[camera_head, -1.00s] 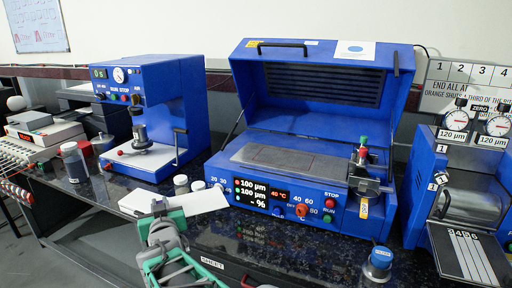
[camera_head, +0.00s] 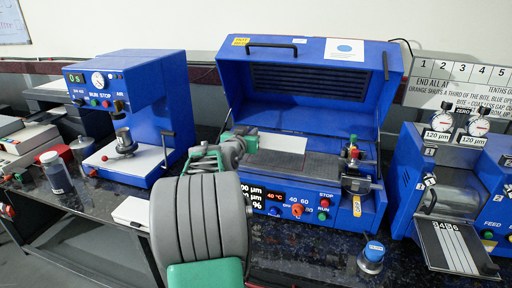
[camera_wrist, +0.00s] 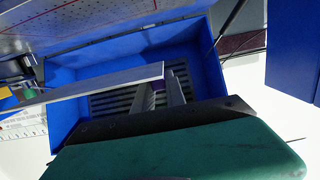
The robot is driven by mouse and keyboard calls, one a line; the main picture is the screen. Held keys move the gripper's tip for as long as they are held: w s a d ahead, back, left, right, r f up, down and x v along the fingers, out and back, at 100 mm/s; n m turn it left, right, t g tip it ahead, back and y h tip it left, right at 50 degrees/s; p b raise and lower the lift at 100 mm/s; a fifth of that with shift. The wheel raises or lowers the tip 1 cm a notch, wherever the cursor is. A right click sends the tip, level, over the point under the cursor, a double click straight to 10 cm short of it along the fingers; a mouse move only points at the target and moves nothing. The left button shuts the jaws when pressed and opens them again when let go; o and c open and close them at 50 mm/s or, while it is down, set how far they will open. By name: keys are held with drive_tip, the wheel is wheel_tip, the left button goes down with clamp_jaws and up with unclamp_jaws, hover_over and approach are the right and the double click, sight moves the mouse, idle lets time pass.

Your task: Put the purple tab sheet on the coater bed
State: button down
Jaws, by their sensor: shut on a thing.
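My gripper (camera_head: 246,143) is at the left end of the open blue coater. It is shut on a thin white sheet (camera_head: 282,142). The sheet is above the grey coater bed (camera_head: 322,168), towards its back left. In the wrist view the sheet (camera_wrist: 95,88) shows nearly edge-on between the fingers (camera_wrist: 168,90), with a hint of purple beside the jaws. I cannot tell from these views whether the sheet touches the bed. My arm hides the coater's front left corner and part of its display.
The coater's lid (camera_head: 310,85) stands open behind the bed. A coating head with coloured knobs (camera_head: 354,170) stands at the bed's right end. A blue press (camera_head: 125,115) is to the left, a roller machine (camera_head: 450,195) to the right, and a blue-capped bottle (camera_head: 372,257) in front.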

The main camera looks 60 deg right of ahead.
drive_tip(key=d+f, duration=0.2)
drive_tip(key=w+d+f, duration=0.1)
drive_tip(key=d+f, duration=0.1)
drive_tip(key=f, duration=0.1)
drive_tip(key=shift+d+f, duration=0.3)
drive_tip(key=shift+w+d+f, duration=0.1)
drive_tip(key=shift+f, duration=1.55)
drive_tip(key=shift+f, duration=0.25)
drive_tip(key=c, duration=1.4)
unclamp_jaws()
drive_tip(key=shift+r, duration=0.1)
drive_tip(key=shift+r+p, duration=0.3)
drive_tip(key=shift+p, duration=0.1)
drive_tip(key=b+v, duration=0.1)
drive_tip(key=v, duration=1.1)
drive_tip(key=shift+f+b, duration=0.2)
drive_tip(key=shift+b, duration=0.2)
